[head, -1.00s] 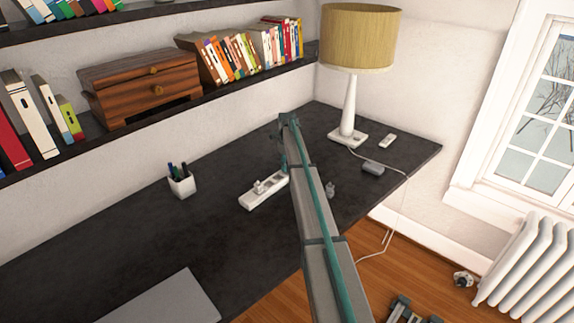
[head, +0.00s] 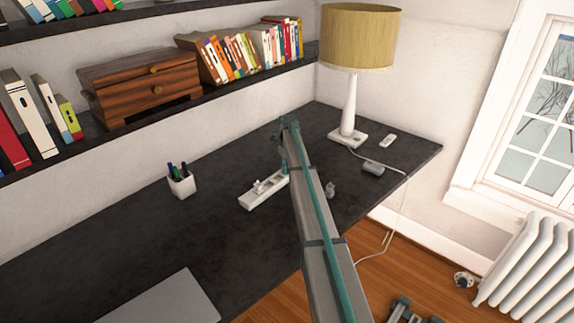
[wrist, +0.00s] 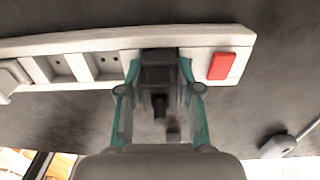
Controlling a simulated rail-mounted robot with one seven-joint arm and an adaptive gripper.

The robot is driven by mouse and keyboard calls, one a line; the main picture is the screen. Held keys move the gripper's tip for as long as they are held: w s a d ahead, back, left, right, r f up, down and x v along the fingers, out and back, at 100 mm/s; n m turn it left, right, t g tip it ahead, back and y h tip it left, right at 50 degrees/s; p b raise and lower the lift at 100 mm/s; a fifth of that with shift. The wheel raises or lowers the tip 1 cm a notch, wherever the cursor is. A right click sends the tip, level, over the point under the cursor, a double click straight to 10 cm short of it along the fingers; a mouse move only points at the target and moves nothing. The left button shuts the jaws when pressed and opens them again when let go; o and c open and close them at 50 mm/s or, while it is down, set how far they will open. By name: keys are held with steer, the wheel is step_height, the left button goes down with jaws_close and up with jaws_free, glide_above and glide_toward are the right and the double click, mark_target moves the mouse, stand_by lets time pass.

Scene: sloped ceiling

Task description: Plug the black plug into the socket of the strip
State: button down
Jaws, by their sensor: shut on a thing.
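The black plug (wrist: 158,78) is held between the teal fingers of my gripper (wrist: 160,69) in the wrist view. The white strip (wrist: 195,42) runs across the top of that view. The plug overlaps the strip between an empty socket (wrist: 110,63) and the red switch (wrist: 222,66). It hides the socket behind it, and I cannot tell whether its pins are in. In the head view the strip (head: 252,201) lies on the dark desk, with its right end hidden by my arm. A white plug (head: 262,186) sits in the strip's left part.
A pen cup (head: 182,186) stands left of the strip. A lamp (head: 349,115) stands at the back right, with a small grey block (head: 373,168) and a white cable (head: 403,205) nearby. A grey laptop-like slab (head: 165,300) lies at front left.

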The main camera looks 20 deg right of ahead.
steer(key=c, duration=0.7)
jaws_free()
steer(key=shift+f, duration=0.1)
step_height(320, 180, up, 12)
steer(key=shift+r, duration=0.1)
